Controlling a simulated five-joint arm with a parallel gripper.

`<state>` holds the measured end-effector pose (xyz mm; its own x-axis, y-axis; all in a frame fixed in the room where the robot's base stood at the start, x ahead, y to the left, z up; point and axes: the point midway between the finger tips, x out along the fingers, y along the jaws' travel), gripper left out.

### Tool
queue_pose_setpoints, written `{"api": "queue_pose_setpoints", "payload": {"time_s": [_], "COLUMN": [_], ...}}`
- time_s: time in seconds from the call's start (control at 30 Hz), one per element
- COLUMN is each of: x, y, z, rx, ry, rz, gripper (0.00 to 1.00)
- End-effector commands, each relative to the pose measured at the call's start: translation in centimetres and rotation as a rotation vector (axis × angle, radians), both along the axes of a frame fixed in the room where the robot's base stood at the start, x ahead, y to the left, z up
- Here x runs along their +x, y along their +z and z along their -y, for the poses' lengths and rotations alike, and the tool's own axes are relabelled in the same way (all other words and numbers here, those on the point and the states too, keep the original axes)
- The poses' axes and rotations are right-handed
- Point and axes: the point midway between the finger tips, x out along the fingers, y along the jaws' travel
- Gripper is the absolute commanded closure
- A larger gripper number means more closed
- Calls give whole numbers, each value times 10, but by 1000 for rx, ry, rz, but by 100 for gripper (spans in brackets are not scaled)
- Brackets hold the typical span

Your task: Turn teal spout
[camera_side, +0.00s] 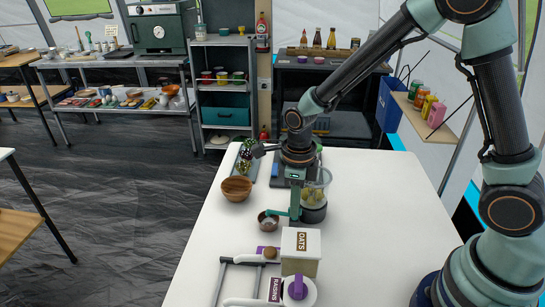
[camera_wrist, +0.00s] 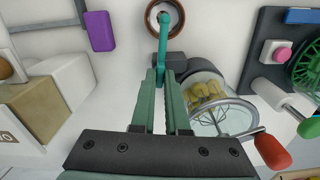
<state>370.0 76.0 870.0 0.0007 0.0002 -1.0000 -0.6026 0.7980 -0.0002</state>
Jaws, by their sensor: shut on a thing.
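The teal spout (camera_side: 276,212) is a short arm that reaches over a small brown metal bowl (camera_side: 268,223) on the white table. In the wrist view the spout (camera_wrist: 163,42) runs up from between my fingertips, its far end over the bowl (camera_wrist: 177,12). My gripper (camera_side: 294,210) points down and is shut on the teal spout near its base. In the wrist view my gripper's green fingers (camera_wrist: 165,82) are close together around it. The fingers hide the gripped part and the spout's mount.
A clear container with yellow pieces (camera_side: 316,190) stands close right of my gripper. A box marked OATS (camera_side: 300,252) and a RAISINS dispenser with a purple knob (camera_side: 297,288) stand in front. A wooden bowl (camera_side: 237,188) is behind left. The table's right side (camera_side: 385,205) is clear.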

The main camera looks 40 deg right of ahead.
Motion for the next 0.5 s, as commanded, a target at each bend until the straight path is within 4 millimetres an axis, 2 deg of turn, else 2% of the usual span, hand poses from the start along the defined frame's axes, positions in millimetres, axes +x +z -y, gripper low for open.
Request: {"api": "queue_pose_setpoints", "payload": {"time_s": [0.33,0.37,0.4,0.43,0.5], "x": [-1,-1,-1,-1,-1], "y": [0,0,0,0,0], "z": [2,2,1,1,1], "rx": [-1,-1,-1,-1,-1], "ry": [-5,-5,-5,-4,-3], "rz": [-4,-4,-4,-4,-3], "gripper": [100,80,65,57,57]}}
